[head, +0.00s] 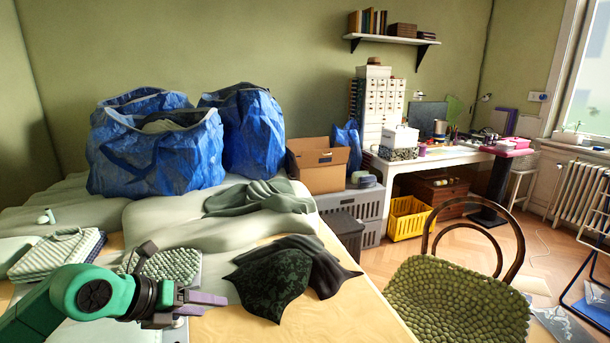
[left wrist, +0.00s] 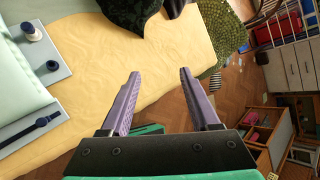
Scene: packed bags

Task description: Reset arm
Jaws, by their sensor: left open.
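The table edge and the wooden floor (left wrist: 165,110) show below and beyond the fingers. A dark patterned cloth (head: 272,285) lies on the table to the right of the gripper, apart from it. My right gripper is in neither view.
Blue bags (head: 165,160) stand on grey-green bedding (head: 165,215) at the back. Striped folded cloth (head: 55,253) lies left of the gripper. A watch (left wrist: 28,130) and small round items lie on grey boards in the wrist view. A chair (head: 455,300) stands right of the table.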

